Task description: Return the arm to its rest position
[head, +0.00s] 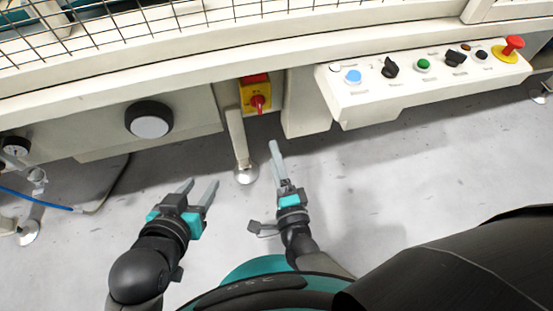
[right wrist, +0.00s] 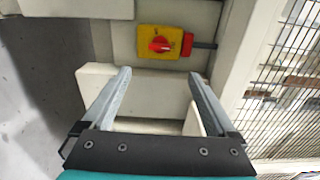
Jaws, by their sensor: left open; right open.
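My left gripper (head: 197,192) is open and empty, held in front of the machine at the left of the head view. My right gripper (head: 277,160) is to its right in the head view, seen nearly edge-on. In the right wrist view my right gripper (right wrist: 157,80) shows its two grey fingers spread wide with nothing between them. Beyond the fingers is the machine's cream front with a red rotary switch on a yellow plate (right wrist: 145,42). No egg or egg tray is in view.
The machine's cream front (head: 190,110) runs across the top, with a wire mesh guard (head: 150,30) above. A control panel (head: 340,97) with buttons and a red emergency stop (head: 513,44) juts out at right. A machine foot (head: 246,174) stands near the grippers. Grey floor (head: 420,150) is clear.

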